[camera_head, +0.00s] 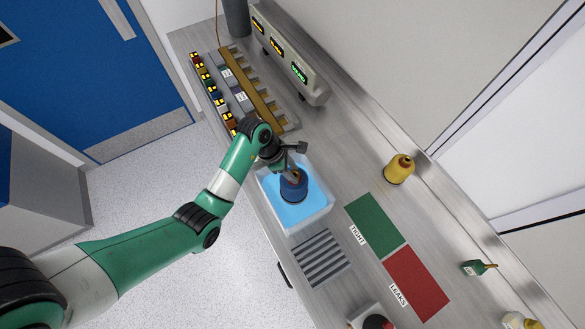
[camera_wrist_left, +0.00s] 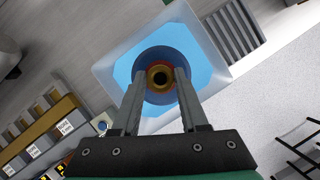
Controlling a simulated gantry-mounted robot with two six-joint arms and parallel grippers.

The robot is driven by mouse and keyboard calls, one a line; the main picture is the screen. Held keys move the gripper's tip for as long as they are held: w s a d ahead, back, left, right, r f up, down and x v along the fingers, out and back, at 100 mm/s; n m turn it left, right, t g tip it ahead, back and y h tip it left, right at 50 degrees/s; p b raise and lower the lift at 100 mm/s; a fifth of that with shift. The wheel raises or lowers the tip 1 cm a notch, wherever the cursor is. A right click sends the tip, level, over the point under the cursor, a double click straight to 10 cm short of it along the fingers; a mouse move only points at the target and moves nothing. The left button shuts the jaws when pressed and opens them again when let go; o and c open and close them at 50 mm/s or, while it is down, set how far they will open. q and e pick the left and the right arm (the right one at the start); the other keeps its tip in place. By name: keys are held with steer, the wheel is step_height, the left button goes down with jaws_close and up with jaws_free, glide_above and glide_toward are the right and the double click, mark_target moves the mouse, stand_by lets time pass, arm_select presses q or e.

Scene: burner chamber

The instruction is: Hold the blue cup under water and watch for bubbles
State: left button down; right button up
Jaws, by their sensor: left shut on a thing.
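The blue cup (camera_head: 293,190) is upright in the white tub of blue water, near the tub's middle. Its round blue body (camera_wrist_left: 160,60) shows from above in the left wrist view, with an orange-brown neck and a dark hole at its centre. My left gripper (camera_head: 293,172) is above the tub, its two fingers (camera_wrist_left: 160,78) shut on the neck. The water (camera_head: 310,205) surrounds the cup; how deep it sits is hard to tell. I see no clear bubbles. The tub's white rim (camera_head: 318,225) shows all around. My right gripper is not in view.
A green mat (camera_head: 374,222) labelled TIGHT and a red mat (camera_head: 417,281) labelled LEAKS lie bare on the bench. A yellow cup-like piece (camera_head: 399,168) stands behind them. A slotted grille (camera_head: 320,258) is in front of the tub. Racks and a lit display unit (camera_head: 285,55) stand behind left.

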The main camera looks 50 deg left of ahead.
arm_select(q)
steer(key=shift+f+b, duration=2.75)
steer(key=shift+f, duration=2)
